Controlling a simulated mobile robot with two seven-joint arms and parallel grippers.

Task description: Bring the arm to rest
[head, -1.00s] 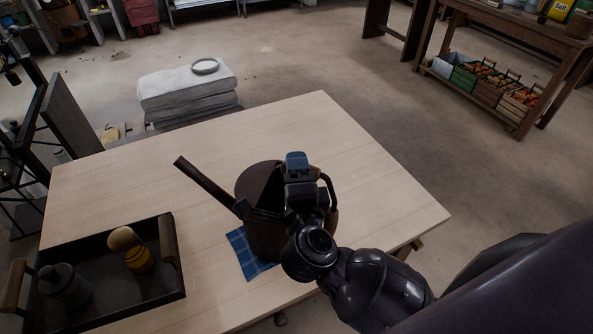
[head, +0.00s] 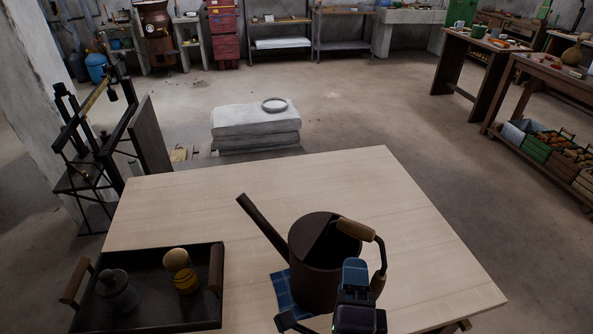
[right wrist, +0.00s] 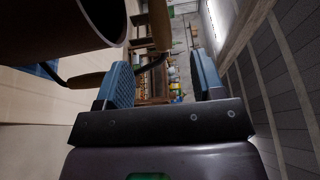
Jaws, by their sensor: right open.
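My right gripper (head: 354,268) is at the bottom of the head view, in front of and close to a brown watering can (head: 318,262). In the right wrist view its two blue-padded fingers (right wrist: 165,82) stand wide apart with nothing gripped between them. The can stands upright on a blue checked cloth (head: 284,291) on the light wooden table (head: 400,200). Its spout points to the upper left, and its wooden-gripped handle (head: 356,229) is on the right. The can's dark body (right wrist: 60,30) also fills the upper left of the right wrist view. My left gripper does not show.
A dark tray (head: 205,310) with wooden handles holds a grey jar (head: 117,291) and a yellow-and-wood item (head: 182,270) at the table's left. A beam scale (head: 85,150) stands beyond at left. A stack of grey sacks (head: 255,128) bears a ring. The table's right side is clear.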

